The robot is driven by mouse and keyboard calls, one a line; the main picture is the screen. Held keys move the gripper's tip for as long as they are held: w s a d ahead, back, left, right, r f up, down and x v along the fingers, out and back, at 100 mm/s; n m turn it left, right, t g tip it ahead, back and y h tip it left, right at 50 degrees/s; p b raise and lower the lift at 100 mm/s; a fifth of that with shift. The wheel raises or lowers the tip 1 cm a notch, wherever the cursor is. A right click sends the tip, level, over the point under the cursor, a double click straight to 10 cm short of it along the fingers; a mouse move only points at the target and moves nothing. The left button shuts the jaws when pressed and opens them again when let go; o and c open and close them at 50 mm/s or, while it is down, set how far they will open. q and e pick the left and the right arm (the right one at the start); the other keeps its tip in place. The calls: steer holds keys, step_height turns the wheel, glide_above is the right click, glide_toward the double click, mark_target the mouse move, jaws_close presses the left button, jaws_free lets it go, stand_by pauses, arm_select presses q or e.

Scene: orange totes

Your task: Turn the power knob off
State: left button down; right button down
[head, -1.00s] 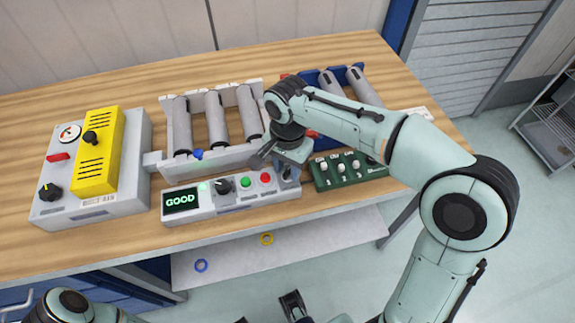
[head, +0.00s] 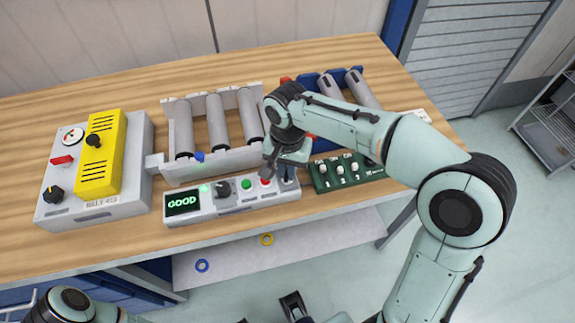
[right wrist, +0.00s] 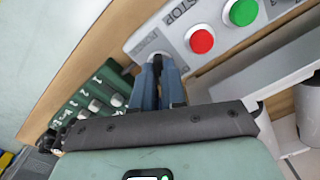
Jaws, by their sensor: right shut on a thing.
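The long light-grey control box (head: 240,206) lies along the bench's front edge. It has a lit GOOD screen (head: 183,202), a dark dial (head: 222,191), a green button (head: 246,184) and a red button (head: 265,182). My right gripper (head: 287,181) points down at the box's right end. In the right wrist view its blue fingers (right wrist: 160,72) are shut on the power knob beside the red button (right wrist: 201,41). The fingers hide nearly all of the knob, so its angle cannot be told.
A green switch box (head: 348,171) sits close to the right of my right gripper. A tray of grey rollers (head: 217,122) stands behind the control box. A grey-and-yellow machine (head: 100,160) is at the left. Two rings lie on the shelf (head: 225,265) below.

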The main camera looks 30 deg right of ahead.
steer(key=n+p, duration=0.1)
steer(key=n, duration=0.2)
steer(key=shift+n, duration=0.4)
steer(key=n+p, duration=0.1)
steer(key=n, duration=0.2)
steer(key=shift+n+p, duration=0.3)
steer(key=shift+p, duration=0.05)
steer(key=n+p, duration=0.1)
steer(key=n, duration=0.2)
steer(key=shift+n, duration=0.3)
arm_select(q)
steer(key=shift+w+r+p, duration=0.2)
steer(key=shift+w+r, duration=0.1)
steer(key=shift+r, duration=0.6)
steer(key=shift+w+r+p, duration=0.15)
steer(key=shift+w+r, duration=0.15)
steer(key=shift+r, duration=0.6)
steer(key=shift+w+r+p, duration=0.2)
steer(key=shift+w+r, duration=0.1)
steer(key=shift+r, duration=0.6)
arm_select(e)
steer(key=shift+n, duration=1.9)
steer(key=c, duration=1.2)
jaws_free()
steer(key=shift+r, duration=0.1)
